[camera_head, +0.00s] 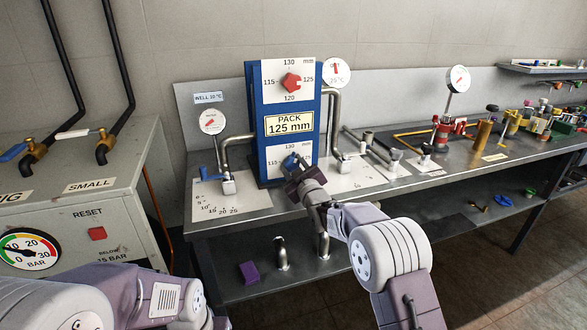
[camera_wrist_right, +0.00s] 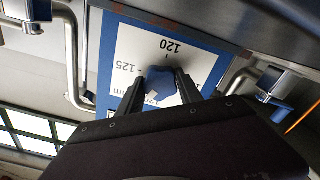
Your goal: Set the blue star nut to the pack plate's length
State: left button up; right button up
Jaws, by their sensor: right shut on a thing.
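The blue star nut (camera_head: 291,161) sits on the lower white dial (camera_head: 275,155) of the blue panel (camera_head: 254,120). My right gripper (camera_head: 297,172) is shut on the nut. In the right wrist view the nut (camera_wrist_right: 161,80) is between the two fingers (camera_wrist_right: 162,88), with the dial's 120 and 125 upside down around it. The nut's pointing direction is not clear, as the gripper covers part of it. The pack plate (camera_head: 289,123) reads PACK 125 mm. Above it a red star nut (camera_head: 291,83) sits on a dial marked 115, 120, 125 and 130. My left gripper is out of view.
Bent metal pipes flank the panel, with a blue-handled valve (camera_head: 226,182) at left. Round gauges (camera_head: 212,121) stand nearby. Fittings crowd the bench's right end. A purple block (camera_head: 249,272) lies on the lower shelf. A grey cabinet (camera_head: 70,215) stands at left.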

jog(key=m, duration=1.2)
jog(key=shift+m, duration=0.4)
jog(key=shift+f, duration=0.1)
jog(key=o, duration=1.4)
jog(key=shift+c, duration=0.2)
jog(key=v, duration=0.9)
